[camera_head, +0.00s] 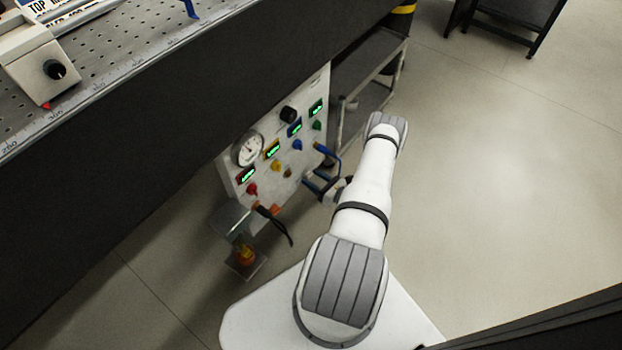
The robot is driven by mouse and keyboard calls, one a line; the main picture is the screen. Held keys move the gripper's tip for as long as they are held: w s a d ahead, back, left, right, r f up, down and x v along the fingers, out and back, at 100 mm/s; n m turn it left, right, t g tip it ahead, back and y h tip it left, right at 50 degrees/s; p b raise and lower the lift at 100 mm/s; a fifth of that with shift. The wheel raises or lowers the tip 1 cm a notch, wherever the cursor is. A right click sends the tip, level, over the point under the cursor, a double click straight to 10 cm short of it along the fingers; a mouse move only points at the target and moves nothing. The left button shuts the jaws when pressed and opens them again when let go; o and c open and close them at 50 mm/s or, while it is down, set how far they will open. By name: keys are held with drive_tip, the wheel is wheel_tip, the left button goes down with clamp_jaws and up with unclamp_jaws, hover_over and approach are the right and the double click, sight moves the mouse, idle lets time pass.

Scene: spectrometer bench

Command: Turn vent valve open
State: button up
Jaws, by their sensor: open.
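A white control panel (278,160) stands upright below the bench's dark side. It has a round dial gauge (249,149), a black knob (289,114), several small green-lit displays and small red, yellow, blue and green knobs. I cannot tell which of these is the vent valve, as labels are too small to read. My gripper (318,184) is open at the panel's lower right, partly hidden by my white arm. I cannot tell whether it touches anything.
A perforated bench top (120,45) with a white instrument (35,60) is at the upper left. A small metal stand (232,222) with a red-yellow item is left of the panel. A grey shelf cart (368,62) stands behind. Open floor (490,170) lies to the right.

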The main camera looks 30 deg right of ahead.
drive_tip(key=shift+w+a, duration=0.2)
drive_tip(key=shift+w, duration=0.3)
drive_tip(key=shift+c, duration=0.2)
drive_tip(key=c, duration=0.9)
drive_tip(key=shift+c, duration=0.2)
